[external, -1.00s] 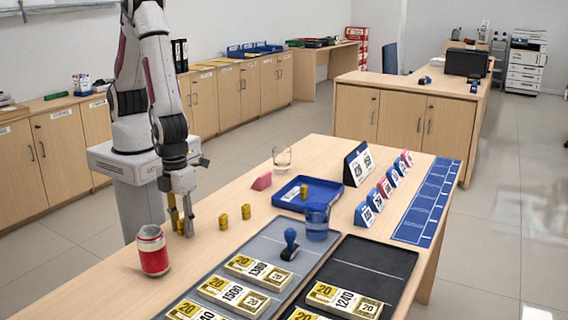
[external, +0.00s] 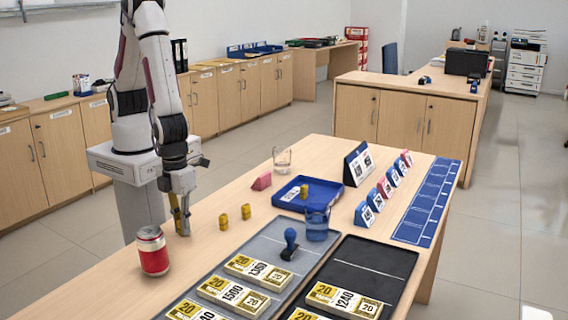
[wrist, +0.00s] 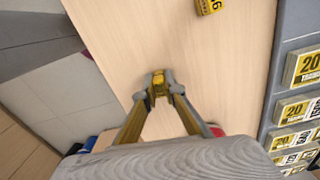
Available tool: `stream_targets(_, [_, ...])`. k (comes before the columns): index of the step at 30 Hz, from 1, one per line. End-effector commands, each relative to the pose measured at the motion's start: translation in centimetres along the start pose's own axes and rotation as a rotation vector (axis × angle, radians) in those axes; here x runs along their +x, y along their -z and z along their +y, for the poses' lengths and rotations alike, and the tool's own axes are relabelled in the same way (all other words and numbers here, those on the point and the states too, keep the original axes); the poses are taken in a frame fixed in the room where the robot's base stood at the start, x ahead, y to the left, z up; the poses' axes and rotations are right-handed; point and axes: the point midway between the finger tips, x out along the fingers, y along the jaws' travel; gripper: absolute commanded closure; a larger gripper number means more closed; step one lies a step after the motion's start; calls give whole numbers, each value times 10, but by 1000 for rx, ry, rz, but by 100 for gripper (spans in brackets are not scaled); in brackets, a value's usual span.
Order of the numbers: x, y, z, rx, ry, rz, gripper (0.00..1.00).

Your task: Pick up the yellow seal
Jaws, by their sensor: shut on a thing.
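A small yellow seal (wrist: 158,77) sits between the fingertips of my gripper (wrist: 160,88) in the wrist view. My gripper (external: 182,230) is shut on it, low at the table's near-left edge, and the seal is mostly hidden by the fingers in the external view. Whether it touches the table I cannot tell. Two more yellow seals stand to the right of my gripper, one nearer (external: 223,221) and one farther (external: 246,211). Another yellow seal (external: 304,191) is in the blue tray (external: 330,187).
A red-and-white can (external: 152,252) stands just left of my gripper. A pink block (external: 262,181) and a clear glass (external: 282,158) are farther back.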

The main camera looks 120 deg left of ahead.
Motion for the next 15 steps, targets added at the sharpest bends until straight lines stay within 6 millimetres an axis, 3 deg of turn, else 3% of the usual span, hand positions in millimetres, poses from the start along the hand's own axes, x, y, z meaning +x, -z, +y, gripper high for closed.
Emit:
stream_targets(8, [-10, 0, 0, 0, 1, 0, 99])
stream_targets(15, [-32, 0, -1, 0, 4, 1, 99])
